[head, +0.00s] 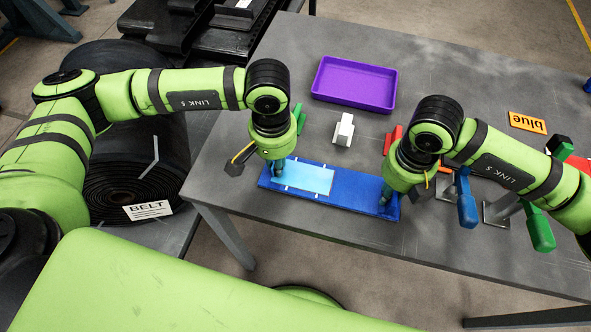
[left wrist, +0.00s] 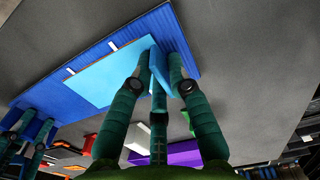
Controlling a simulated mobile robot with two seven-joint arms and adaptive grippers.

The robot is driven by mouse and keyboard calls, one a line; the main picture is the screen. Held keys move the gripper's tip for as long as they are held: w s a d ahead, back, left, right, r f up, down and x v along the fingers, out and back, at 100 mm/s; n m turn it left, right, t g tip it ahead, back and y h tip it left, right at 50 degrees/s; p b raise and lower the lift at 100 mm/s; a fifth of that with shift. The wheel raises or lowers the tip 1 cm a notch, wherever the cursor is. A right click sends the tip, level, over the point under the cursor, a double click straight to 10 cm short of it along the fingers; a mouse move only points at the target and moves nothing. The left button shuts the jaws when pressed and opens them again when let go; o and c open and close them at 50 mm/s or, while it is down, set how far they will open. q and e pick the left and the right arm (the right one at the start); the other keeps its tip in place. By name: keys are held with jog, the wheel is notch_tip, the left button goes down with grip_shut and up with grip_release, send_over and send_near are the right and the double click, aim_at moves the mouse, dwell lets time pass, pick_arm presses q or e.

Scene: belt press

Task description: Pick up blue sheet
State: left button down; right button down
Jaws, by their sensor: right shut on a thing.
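The light blue sheet (head: 308,178) lies flat on a longer dark blue board (head: 345,197) near the table's front edge. My left gripper (head: 277,168) is low over the sheet's left end. In the left wrist view, its fingers (left wrist: 160,75) stand either side of a raised light blue piece (left wrist: 161,72) at the sheet's edge; whether they press on it is unclear. The sheet (left wrist: 105,78) and board (left wrist: 183,35) also show there. My right gripper (head: 388,196) is shut at the board's right end; its grip is partly hidden.
A purple tray (head: 354,84) is behind the board, with a white block (head: 343,130) before it. Red, green and blue handled tools and an orange "blue" label (head: 527,121) are at the right. A belt roll (head: 130,170) stands at the left. The table's back right is mostly clear.

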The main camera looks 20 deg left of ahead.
pick_arm(q)
jog(key=shift+r, duration=0.1)
dwell(0.3)
notch_tip(320, 180, up, 10)
jog(key=shift+r, duration=0.25)
jog(key=shift+d+r, duration=0.25)
jog(key=shift+r, duration=0.95)
dwell(0.4)
notch_tip(320, 180, up, 8)
dwell(1.2)
pick_arm(e)
jog(key=c, duration=1)
grip_release()
